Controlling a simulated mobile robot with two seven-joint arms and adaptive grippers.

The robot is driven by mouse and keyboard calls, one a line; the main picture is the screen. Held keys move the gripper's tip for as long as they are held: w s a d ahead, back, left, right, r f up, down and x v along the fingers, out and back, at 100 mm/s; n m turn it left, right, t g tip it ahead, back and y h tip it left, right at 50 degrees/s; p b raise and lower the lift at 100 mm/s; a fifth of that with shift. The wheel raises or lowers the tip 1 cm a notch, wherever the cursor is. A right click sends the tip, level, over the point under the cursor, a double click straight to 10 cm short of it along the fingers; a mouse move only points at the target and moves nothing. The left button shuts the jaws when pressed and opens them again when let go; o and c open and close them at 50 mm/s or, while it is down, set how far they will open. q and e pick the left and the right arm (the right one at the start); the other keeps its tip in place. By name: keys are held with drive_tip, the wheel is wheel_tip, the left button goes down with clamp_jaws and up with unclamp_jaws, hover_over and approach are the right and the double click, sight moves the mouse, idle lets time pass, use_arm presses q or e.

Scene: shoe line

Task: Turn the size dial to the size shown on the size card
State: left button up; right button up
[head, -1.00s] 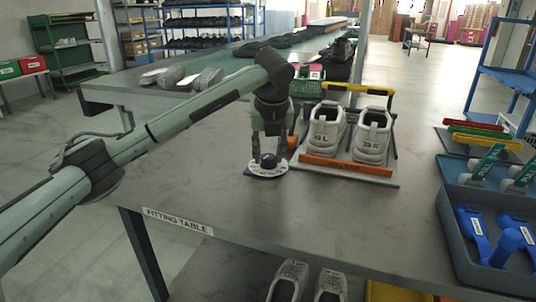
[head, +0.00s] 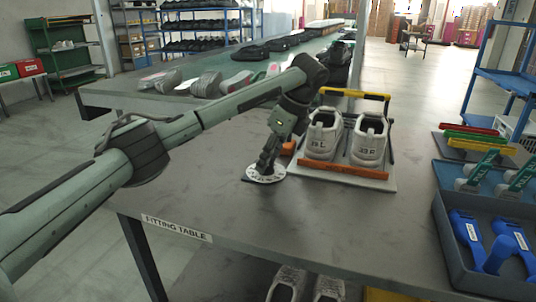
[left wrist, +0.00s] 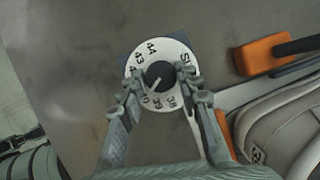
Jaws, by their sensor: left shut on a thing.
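The size dial (head: 265,176) is a white disc with dark numbers lying flat on the fitting table. It also shows in the left wrist view (left wrist: 172,49), where 44, 43, 39, 38 and part of the word SIZE can be read. Its black knob (left wrist: 160,73) has a white pointer line directed to the lower left, near a partly hidden number ending in 0. My left gripper (left wrist: 160,80) is shut on the knob, one finger on each side; in the head view it comes down tilted. I cannot make out a size card. My right gripper is not in view.
White shoes (head: 369,141) stand on a board with an orange front bar (head: 342,170), right of the dial. A grey bin (head: 466,255) with blue parts is at the table's right. The table front (head: 290,225) is clear. A shoe conveyor (head: 130,92) runs behind.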

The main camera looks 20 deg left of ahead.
use_arm(q)
drive_tip(key=n+g+p, duration=0.1)
drive_tip(key=n, duration=0.2)
drive_tip(key=shift+w+r+p, duration=0.1)
drive_tip(key=shift+r+p, duration=0.05)
drive_tip(key=shift+p, duration=0.15)
drive_tip(key=shift+n+g+p, duration=0.35)
drive_tip(key=shift+n+g, duration=0.15)
drive_tip(key=shift+n, duration=0.5)
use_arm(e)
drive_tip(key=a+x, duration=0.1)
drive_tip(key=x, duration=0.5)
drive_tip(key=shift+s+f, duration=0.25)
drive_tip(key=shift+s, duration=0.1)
use_arm(q)
drive_tip(key=o, duration=1.2)
drive_tip(key=shift+c, duration=0.2)
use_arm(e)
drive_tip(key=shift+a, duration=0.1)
use_arm(q)
drive_tip(key=v, duration=1.1)
drive_tip(key=shift+d+r, duration=0.2)
drive_tip(key=shift+r, duration=0.15)
drive_tip(key=shift+f, duration=0.1)
